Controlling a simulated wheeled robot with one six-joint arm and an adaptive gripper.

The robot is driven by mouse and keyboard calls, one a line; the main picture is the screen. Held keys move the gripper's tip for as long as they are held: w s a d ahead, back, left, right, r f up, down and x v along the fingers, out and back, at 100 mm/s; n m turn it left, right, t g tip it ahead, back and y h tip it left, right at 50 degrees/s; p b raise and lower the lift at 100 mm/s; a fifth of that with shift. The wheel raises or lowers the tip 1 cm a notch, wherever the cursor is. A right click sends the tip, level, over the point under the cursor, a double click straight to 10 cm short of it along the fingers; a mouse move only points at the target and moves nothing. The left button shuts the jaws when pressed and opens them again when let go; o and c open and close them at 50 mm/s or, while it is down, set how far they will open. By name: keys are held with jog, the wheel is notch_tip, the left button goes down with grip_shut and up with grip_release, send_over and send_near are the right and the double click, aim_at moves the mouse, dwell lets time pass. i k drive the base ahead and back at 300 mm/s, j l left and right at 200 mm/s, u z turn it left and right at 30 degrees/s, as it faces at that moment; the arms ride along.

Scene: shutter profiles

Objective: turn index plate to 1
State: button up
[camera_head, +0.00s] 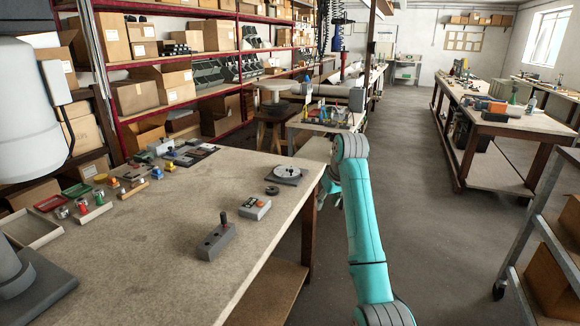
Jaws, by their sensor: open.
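The index plate (287,171) appears to be the small pale disc with a dark knob, on a dark square base near the far right corner of the worktable. Its markings are too small to read, so I cannot tell which number it is set to. My teal arm rises from the bottom of the view to a bend just beyond the table's right edge, to the right of the plate.
On the worktable (150,250), a grey lever box (216,242), a button box (255,208) and a dark ring (272,190) stand near the plate. Small trays and coloured parts lie at the left. The table's front middle is bare. Shelves (200,60) line the back.

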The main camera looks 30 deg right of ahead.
aim_at(284, 172)
jog(key=i+l, duration=0.2)
jog(key=i, duration=0.25)
jog(key=i+l, duration=0.15)
jog(key=i, duration=0.25)
jog(key=i+l, duration=0.2)
jog(key=i, duration=0.25)
